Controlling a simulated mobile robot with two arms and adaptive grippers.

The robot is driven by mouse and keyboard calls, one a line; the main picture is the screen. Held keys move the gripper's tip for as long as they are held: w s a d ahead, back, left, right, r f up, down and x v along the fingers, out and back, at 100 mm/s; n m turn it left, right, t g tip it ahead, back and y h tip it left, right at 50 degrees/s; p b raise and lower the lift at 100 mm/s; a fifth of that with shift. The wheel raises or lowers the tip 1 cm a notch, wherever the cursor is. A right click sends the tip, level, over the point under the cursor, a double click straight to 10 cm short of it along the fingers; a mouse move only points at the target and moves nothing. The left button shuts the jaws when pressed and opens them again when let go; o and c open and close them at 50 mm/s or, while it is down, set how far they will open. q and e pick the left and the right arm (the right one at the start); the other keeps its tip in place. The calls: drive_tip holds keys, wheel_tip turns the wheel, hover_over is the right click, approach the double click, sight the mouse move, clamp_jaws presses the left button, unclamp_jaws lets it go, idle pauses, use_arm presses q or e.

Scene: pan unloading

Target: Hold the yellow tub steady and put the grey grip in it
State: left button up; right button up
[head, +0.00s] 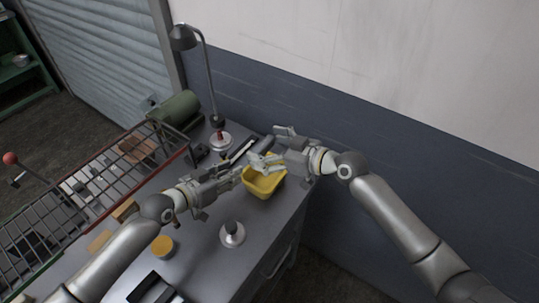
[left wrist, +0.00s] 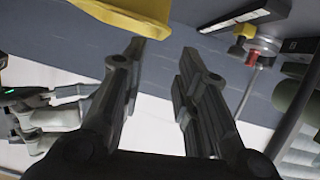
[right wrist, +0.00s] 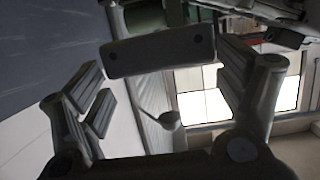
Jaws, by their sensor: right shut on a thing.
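The yellow tub (head: 263,187) stands on the grey workbench, near its right end. Its yellow wall also shows at the top of the left wrist view (left wrist: 125,14). My left gripper (head: 240,174) is at the tub's left side, with its fingers (left wrist: 160,62) apart and nothing seen between them. My right gripper (head: 270,147) is above the tub's far side. It is shut on the grey grip (right wrist: 160,52), a dark grey bar with two dark holes that spans between its fingers. In the head view the grip is mostly hidden by the fingers.
A desk lamp (head: 207,75) stands behind the tub. A wire basket (head: 95,190) lies along the bench's left side. A white and grey round item (head: 232,234) and an orange-topped jar (head: 162,246) stand in front. The wall (head: 400,130) is close behind the right arm.

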use_arm(q)
hover_over(265, 177)
drive_tip(key=w+a, duration=0.2)
drive_tip(key=a, duration=0.1)
drive_tip(key=shift+s+f, duration=0.1)
drive_tip(key=shift+f, duration=2.15)
clamp_jaws()
